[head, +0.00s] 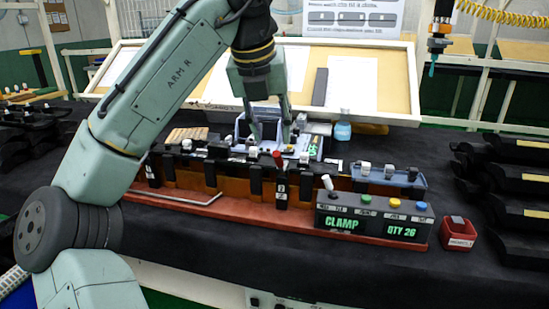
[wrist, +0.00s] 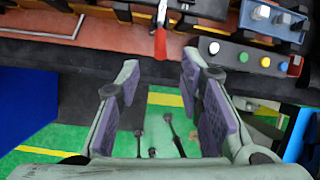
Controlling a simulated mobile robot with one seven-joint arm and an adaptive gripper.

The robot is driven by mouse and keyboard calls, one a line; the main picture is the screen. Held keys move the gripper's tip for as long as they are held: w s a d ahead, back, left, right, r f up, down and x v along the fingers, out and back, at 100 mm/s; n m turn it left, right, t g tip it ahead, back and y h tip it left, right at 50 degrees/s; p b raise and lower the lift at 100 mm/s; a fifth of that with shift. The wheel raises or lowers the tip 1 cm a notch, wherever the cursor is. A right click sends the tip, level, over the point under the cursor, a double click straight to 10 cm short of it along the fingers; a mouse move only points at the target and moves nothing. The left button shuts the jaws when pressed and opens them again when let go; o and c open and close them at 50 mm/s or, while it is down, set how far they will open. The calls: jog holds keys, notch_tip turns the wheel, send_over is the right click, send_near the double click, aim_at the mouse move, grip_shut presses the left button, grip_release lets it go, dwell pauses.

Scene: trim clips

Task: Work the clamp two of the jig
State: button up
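The jig is a long red-brown fixture (head: 235,208) on the dark bench, with several black clamps along it. One clamp (head: 281,192) near its middle has a red handle (head: 278,158) and a small white label I cannot read surely. In the wrist view the red handle (wrist: 160,43) lies just beyond the fingertips, in line with the gap between them. My gripper (head: 271,138) is open, its fingers pointing down near the red handle in the head view. The wrist view shows the open gripper (wrist: 159,70) with nothing between its purple pads.
A control box (head: 375,222) reading CLAMP and QTY 26, with coloured buttons, stands on the jig's right end. Dark trim parts (head: 520,213) are stacked at the right. A blue bottle (head: 342,127) stands behind the jig.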

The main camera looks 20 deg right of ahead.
aim_at(277, 161)
jog(key=x, duration=0.8)
jog(key=shift+d+p, duration=0.1)
jog(key=shift+p, duration=0.25)
grip_shut()
dwell(0.4)
